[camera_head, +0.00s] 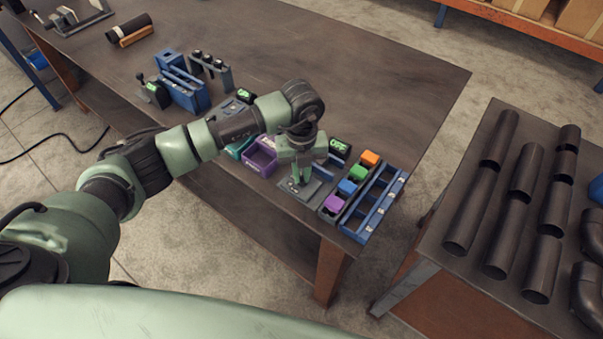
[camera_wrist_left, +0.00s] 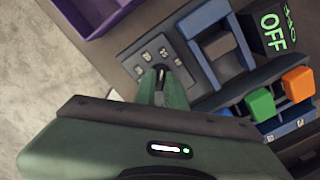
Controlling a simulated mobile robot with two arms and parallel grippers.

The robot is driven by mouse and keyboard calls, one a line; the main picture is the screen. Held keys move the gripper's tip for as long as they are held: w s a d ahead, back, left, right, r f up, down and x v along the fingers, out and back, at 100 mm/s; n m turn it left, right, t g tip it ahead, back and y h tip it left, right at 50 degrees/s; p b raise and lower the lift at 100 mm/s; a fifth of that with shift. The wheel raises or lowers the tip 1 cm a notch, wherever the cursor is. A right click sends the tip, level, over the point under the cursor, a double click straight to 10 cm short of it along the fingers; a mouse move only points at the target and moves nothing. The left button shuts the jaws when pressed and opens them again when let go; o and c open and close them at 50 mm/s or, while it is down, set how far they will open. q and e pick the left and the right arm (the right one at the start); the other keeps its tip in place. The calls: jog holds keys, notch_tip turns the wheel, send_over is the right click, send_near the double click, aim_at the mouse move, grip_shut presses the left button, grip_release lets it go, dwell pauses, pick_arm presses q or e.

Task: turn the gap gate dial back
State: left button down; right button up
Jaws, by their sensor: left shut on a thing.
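The gap gate dial appears to be the small knob (camera_wrist_left: 161,72) on a dark plate with several small light labels; the plate (camera_wrist_left: 133,57) shows in the left wrist view and also in the head view (camera_head: 314,192). My left gripper (camera_wrist_left: 162,88) points down at this plate from above. Its green fingers are shut on the knob and hide most of it, so its exact angle cannot be told. In the head view the left gripper (camera_head: 301,181) stands over the plate near the table's front edge. My right gripper is in neither view.
Right of the plate are purple (camera_head: 333,204), blue (camera_head: 348,187), green (camera_head: 358,173) and orange (camera_head: 370,158) blocks and a blue rack (camera_head: 364,229). A dark box reading OFF (camera_wrist_left: 272,32) stands behind. A purple bin (camera_head: 260,159) is to the left. The table's back right is clear.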

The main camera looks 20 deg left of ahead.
aim_at(302, 177)
pick_arm(q)
jog(key=shift+w+r+n, duration=0.1)
jog(key=shift+r+n, duration=0.05)
jog(key=shift+n, duration=0.35)
jog(key=c, duration=1.5)
grip_release()
jog(key=shift+r+b, duration=0.3)
jog(key=shift+r, duration=0.1)
notch_tip(302, 177, up, 7)
jog(key=shift+f+b, duration=0.1)
jog(key=shift+b, duration=0.75)
